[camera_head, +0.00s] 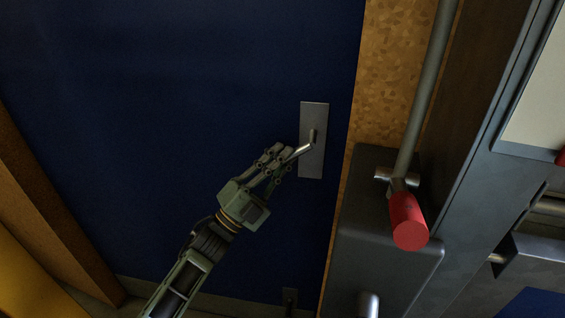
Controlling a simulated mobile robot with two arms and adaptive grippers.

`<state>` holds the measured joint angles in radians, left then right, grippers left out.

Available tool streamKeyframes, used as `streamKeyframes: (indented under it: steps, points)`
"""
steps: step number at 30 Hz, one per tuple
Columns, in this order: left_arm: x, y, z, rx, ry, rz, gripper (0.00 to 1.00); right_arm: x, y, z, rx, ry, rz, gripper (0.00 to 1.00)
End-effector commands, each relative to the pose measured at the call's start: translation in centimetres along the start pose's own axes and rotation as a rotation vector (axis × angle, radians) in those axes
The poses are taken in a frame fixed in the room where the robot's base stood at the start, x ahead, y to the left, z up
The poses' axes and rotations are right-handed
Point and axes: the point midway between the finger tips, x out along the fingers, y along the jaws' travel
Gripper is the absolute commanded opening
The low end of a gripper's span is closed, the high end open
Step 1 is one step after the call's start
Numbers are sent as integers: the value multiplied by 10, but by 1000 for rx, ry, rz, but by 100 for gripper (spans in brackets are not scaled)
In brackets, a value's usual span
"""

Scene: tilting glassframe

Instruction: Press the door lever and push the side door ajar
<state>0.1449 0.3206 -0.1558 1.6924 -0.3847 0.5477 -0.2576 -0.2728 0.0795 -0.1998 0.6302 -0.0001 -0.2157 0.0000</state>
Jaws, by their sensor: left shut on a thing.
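The side door (180,90) is a dark blue panel filling the left and middle of the head view. Its metal plate (314,168) sits near the door's right edge and carries the silver door lever (303,149), which points down to the left. My left gripper (284,157) comes up from the bottom and is shut on the free end of the lever, its fingers hiding that end. The door looks closed against the frame on the right. My right gripper is not in view.
A wood-coloured door frame (380,70) runs down the right of the door. Beside it, a dark box (375,235) with a grey rod and a red cylindrical grip (408,221) stands close to the lever. Another brown post (50,210) is at the left.

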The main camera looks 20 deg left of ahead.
Motion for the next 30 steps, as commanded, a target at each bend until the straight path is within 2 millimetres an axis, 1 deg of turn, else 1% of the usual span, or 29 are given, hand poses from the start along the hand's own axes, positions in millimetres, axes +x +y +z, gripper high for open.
streamKeyframes:
  steps: [1,3,5,7,8,10,12,13,14,17,21,22,26,29,30]
  points:
    - [-6,12,0,0,-3,22,0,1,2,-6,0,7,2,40]
    - [-7,13,0,1,-4,24,0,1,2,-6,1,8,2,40]
    - [-7,13,0,1,-4,24,0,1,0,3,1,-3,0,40]
    - [-7,13,1,1,-5,24,0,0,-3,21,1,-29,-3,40]
    - [-6,13,1,1,-5,23,16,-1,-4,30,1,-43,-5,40]
    - [-6,12,1,1,-5,22,22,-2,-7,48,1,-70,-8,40]
    - [-5,11,1,1,-4,20,28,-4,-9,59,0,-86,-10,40]
    - [-5,10,1,1,-4,19,31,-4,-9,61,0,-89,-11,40]
    - [-5,10,1,1,-4,18,33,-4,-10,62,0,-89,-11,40]
    - [-5,9,0,1,-3,17,33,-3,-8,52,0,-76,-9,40]
    - [-4,8,0,0,-2,15,33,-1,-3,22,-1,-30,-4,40]
    - [-5,8,0,0,-2,15,33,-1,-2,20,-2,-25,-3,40]
    - [-13,9,0,-1,-4,17,33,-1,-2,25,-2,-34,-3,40]
    - [-28,10,1,-2,-5,18,33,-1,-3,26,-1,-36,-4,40]
    - [-36,9,1,-1,-7,19,33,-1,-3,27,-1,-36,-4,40]
